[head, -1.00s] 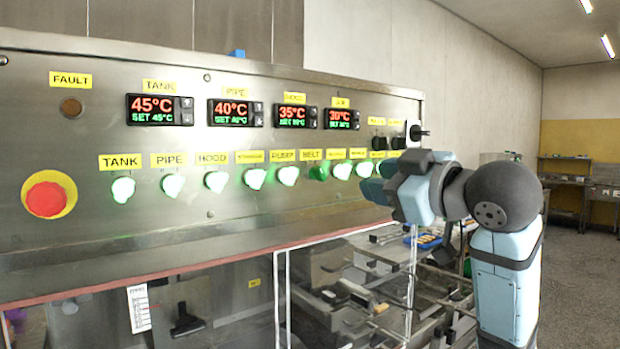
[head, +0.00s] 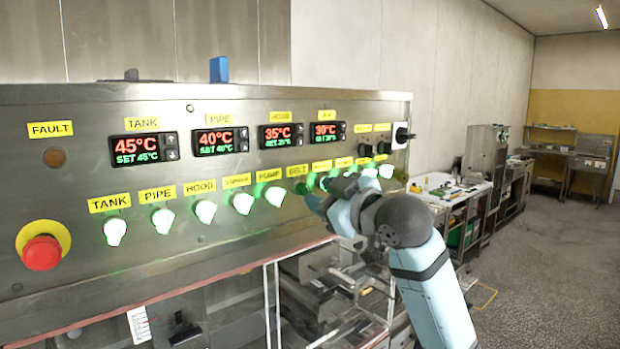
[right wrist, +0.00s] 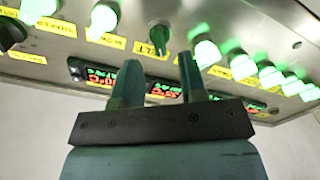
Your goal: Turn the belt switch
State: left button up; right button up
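The belt switch is a dark green knob (right wrist: 159,34) under the yellow BELT label (head: 297,170) on the steel control panel. The right wrist view shows the panel upside down, with the knob ahead of my fingertips and in line with the space between them. In the head view a bit of the green knob (head: 302,186) shows beside the fingers. My right gripper (head: 311,196) is close in front of it. The right gripper also shows in the right wrist view (right wrist: 158,72), open with nothing between its fingers. I cannot tell whether it touches the knob. My left gripper is out of view.
Lit knobs flank the belt switch, with the PUMP knob (head: 275,196) on its left. A red emergency button (head: 42,252) is at the far left. A black rotary handle (head: 403,135) sits at the panel's right end. A worktable (head: 455,194) stands beyond.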

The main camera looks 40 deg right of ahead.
aim_at(308, 190)
jog(key=w, duration=0.3)
jog(key=shift+w+a+p, duration=0.1)
jog(key=shift+w+p, duration=0.05)
jog(key=shift+p, duration=0.2)
jog(key=shift+w, duration=0.2)
grip_shut()
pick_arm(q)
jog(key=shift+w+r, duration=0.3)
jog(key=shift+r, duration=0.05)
